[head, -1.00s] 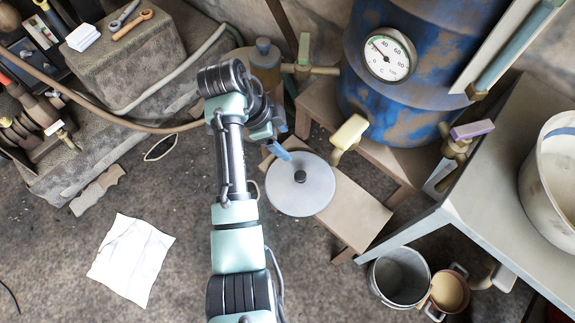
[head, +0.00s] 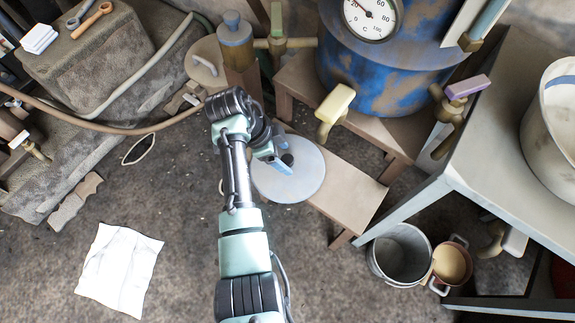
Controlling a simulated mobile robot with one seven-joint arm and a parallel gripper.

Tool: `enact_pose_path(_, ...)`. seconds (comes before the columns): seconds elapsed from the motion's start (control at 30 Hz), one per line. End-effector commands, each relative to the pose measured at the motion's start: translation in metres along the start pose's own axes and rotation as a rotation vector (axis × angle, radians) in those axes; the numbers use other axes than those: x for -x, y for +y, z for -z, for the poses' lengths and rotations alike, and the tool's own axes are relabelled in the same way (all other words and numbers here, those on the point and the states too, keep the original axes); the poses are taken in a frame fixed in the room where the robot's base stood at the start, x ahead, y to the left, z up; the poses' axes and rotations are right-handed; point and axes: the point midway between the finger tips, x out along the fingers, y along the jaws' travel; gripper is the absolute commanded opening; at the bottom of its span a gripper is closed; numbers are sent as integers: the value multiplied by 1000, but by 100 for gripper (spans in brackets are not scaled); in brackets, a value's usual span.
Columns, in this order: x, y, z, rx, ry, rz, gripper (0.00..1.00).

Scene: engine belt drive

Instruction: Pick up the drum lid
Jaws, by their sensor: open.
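The drum lid (head: 303,184) is a light grey round disc with a dark knob (head: 288,159) near its middle. It lies on a low wooden bench, and its left part is hidden behind my arm. My gripper (head: 281,163) is at the lid's upper left, with its bluish fingers beside the knob in the picture. It is open. I cannot tell whether the fingers touch the knob or straddle it.
The wooden bench (head: 347,195) stands before a rusty blue drum (head: 385,75) with a gauge and a yellow-handled tap (head: 335,103). A grey table (head: 490,150) is at right. A metal bucket (head: 401,255) stands below. A white sheet (head: 120,268) lies on the floor at left.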

Motion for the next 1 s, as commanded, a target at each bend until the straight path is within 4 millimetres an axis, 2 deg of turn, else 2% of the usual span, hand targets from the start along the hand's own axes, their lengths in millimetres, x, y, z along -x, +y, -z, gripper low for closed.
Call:
enact_pose_path(0.03, -14, 3, 0, -2, 0, -2, 74)
enact_pose_path(0.13, -26, 2, -1, -1, -1, -1, 74)
enact_pose_path(0.4, -27, 1, 0, 0, -1, 1, 72)
enact_pose_path(0.8, -27, 1, 0, 0, -1, 1, 0)
enact_pose_path(1.0, -26, 1, 1, 0, 0, 2, 0)
